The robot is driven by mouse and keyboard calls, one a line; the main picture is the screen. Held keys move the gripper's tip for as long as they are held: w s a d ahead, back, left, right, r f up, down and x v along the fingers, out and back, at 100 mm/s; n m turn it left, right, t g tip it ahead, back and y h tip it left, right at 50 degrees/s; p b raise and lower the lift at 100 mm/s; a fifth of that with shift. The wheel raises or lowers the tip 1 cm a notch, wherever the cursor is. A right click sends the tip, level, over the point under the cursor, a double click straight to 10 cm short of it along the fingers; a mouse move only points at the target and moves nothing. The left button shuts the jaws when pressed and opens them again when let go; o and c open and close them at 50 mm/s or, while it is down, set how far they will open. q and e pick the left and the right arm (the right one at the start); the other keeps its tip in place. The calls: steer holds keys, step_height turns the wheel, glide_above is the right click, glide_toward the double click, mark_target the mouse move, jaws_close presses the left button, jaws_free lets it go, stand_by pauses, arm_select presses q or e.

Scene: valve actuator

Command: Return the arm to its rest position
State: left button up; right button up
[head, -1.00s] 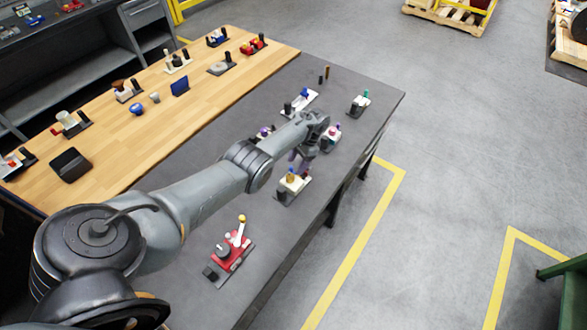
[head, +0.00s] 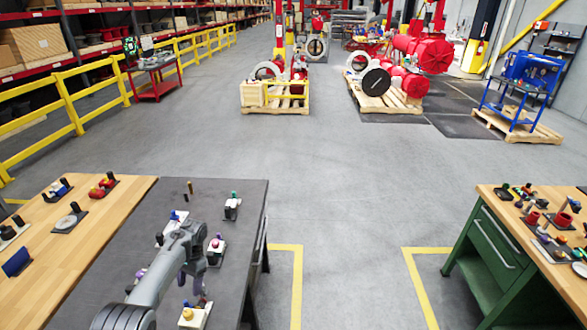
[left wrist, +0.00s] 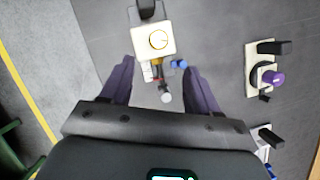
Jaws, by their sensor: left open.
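My left arm (head: 158,272) reaches from the lower left over the dark grey table top. My left gripper (head: 193,290) points down beside a white valve unit with a yellow knob (head: 190,315). In the left wrist view my left gripper (left wrist: 158,72) has its two dark purple fingers spread apart with nothing clamped between them. The white valve unit (left wrist: 153,40) lies just beyond the fingertips, with a small lever and blue part near the gap. Whether the fingers touch it I cannot tell. My right gripper is not in view.
Other small valve units stand close by, one with a purple knob (head: 216,250) and one with a green top (head: 233,207). A wooden table (head: 95,245) with more units is at left. A green workbench (head: 500,250) stands at right. Open floor lies between.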

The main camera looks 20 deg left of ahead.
arm_select(q)
steer(key=s+d+f+m+t+y+p, duration=0.1)
steer(key=s+d+t+p, duration=0.1)
steer(key=s+d, duration=0.35)
steer(key=s+d+m+t+y+p, duration=0.1)
steer(key=s+d, duration=0.1)
steer(key=d, duration=0.6)
steer(key=s+d+f+t+y+p, duration=0.1)
steer(key=s+d+t+p, duration=0.15)
steer(key=d, duration=0.35)
steer(key=s+d+r+t+h+p, duration=0.1)
steer(key=s+d+r+t+h, duration=0.1)
steer(key=s+d+r, duration=1.1)
steer(key=shift+s+d+r+h, duration=0.4)
steer(key=shift+s+r+h, duration=0.15)
steer(key=shift+s+h, duration=0.2)
steer(key=shift+t, duration=0.25)
